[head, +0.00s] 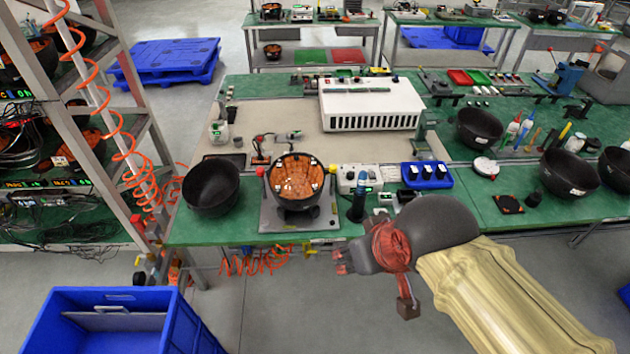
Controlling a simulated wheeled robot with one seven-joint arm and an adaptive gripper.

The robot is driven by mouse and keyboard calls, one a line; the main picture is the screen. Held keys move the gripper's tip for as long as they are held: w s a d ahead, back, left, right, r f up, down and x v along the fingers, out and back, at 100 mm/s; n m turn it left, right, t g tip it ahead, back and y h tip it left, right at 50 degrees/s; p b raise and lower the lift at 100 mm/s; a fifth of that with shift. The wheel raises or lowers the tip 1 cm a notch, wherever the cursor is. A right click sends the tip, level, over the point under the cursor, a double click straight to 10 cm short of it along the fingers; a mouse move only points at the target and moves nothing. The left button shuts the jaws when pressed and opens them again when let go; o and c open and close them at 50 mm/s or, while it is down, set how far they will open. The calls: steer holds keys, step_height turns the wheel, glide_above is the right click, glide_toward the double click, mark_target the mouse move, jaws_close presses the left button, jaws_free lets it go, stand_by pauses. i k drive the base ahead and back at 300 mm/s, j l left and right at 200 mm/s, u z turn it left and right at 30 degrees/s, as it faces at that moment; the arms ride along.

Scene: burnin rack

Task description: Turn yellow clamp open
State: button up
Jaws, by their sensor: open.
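A dark bowl (318,196) with an orange-brown, copper-like inside sits on a grey plate (270,219) near the table's front edge. A clamp with a yellow tip (333,169) stands upright at the bowl's right rim. A matching clamp with a red tip (261,172) stands at the left rim. Whether the yellow clamp touches the bowl is too small to tell. My gripper (341,261) is in front of the table edge, below and right of the bowl, with its fingers pointing left.
An empty black bowl (211,188) stands left of the plate. A dark upright bottle-like tool (357,206) and a white control box (358,178) stand close on the right. A blue bin (110,325) and shelf rack occupy the left.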

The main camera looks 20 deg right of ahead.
mark_target(333, 168)
steer(key=i+l+u, duration=0.1)
steer(key=i+l, duration=0.75)
